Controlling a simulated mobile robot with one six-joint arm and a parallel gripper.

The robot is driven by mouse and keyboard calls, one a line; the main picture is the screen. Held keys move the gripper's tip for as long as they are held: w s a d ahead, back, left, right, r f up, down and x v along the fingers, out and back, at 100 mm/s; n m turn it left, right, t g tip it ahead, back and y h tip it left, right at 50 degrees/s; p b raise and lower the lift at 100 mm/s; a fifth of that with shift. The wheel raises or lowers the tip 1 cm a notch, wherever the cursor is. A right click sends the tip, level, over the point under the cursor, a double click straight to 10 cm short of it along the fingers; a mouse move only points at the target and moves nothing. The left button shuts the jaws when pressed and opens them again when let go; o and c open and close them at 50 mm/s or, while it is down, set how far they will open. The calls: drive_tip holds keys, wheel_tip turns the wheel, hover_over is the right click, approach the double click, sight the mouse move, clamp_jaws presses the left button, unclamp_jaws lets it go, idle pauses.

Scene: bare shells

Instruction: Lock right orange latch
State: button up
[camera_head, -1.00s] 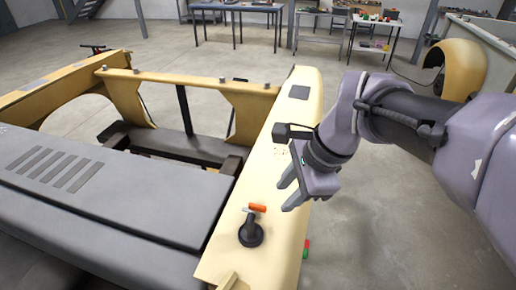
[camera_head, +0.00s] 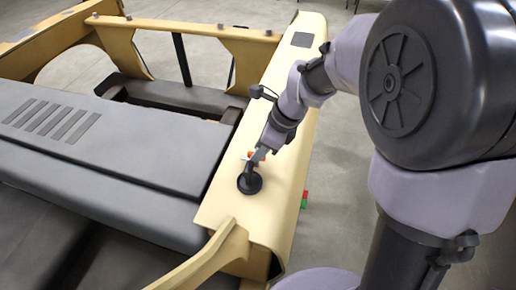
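The orange latch (camera_head: 250,154) is mostly hidden behind my gripper; only small orange patches show. It sits on the yellow side rail of the vehicle shell, just behind a black round knob-like base (camera_head: 249,183). My gripper (camera_head: 257,160) is at the latch, pointing down toward the rail, with its fingers over or against the latch. Whether the fingers touch or grip it cannot be told, since the fingertips are small and overlap the latch and the black part.
The yellow rail (camera_head: 218,205) runs along the right side of the grey-panelled shell (camera_head: 120,150). A yellow strut (camera_head: 212,256) rises at the near end. Red and green pieces (camera_head: 304,199) stick out from the rail's outer side. Open floor lies to the right.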

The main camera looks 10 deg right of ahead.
drive_tip(key=shift+f, duration=0.2)
drive_tip(key=shift+c, duration=0.2)
clamp_jaws()
